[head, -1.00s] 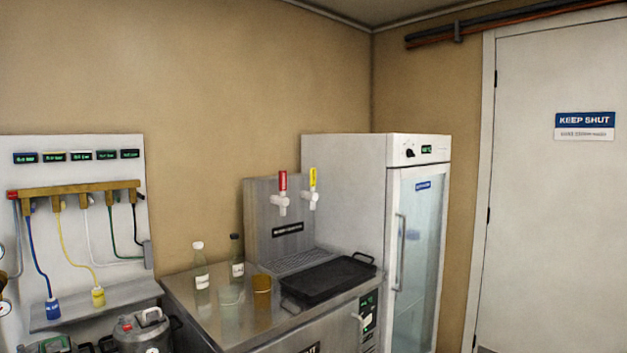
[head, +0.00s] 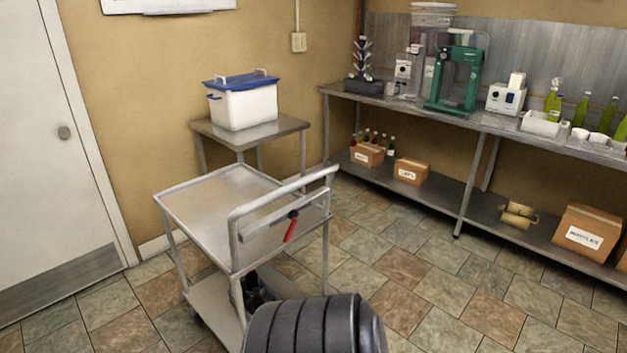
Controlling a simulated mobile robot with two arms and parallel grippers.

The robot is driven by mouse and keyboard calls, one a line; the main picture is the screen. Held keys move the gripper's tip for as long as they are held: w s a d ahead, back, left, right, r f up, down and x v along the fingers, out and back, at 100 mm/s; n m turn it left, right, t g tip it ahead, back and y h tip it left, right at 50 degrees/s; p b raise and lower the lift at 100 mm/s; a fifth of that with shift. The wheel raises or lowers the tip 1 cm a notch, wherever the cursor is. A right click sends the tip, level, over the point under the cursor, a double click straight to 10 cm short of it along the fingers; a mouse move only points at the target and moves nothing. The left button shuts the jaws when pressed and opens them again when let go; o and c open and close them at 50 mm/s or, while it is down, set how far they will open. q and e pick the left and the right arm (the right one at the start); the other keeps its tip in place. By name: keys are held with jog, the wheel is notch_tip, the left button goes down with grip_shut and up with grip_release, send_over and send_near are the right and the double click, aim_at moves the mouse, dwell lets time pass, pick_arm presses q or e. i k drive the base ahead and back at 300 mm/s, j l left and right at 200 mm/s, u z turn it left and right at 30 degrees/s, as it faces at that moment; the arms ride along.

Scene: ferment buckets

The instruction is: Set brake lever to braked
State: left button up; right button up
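A red brake lever (head: 290,229) sits on the handle end of a steel cart (head: 196,199) in the head view. It hangs from a dark pivot on a grey plate (head: 268,217) below the push handle and slants down to the left. The cart has a bare top and a lower shelf. A dark ribbed part of my own body shows at the bottom middle, in front of the cart. Neither of my grippers is in view.
A white bin with a blue lid (head: 243,104) stands on a small steel table (head: 205,128) behind the cart. A long steel bench (head: 450,118) with a green press (head: 456,80) and bottles runs along the right. Tiled floor (head: 420,270) between cart and bench is clear. A white door (head: 50,150) is at left.

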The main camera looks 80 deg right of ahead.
aim_at(293, 214)
jog(key=z, duration=2.55)
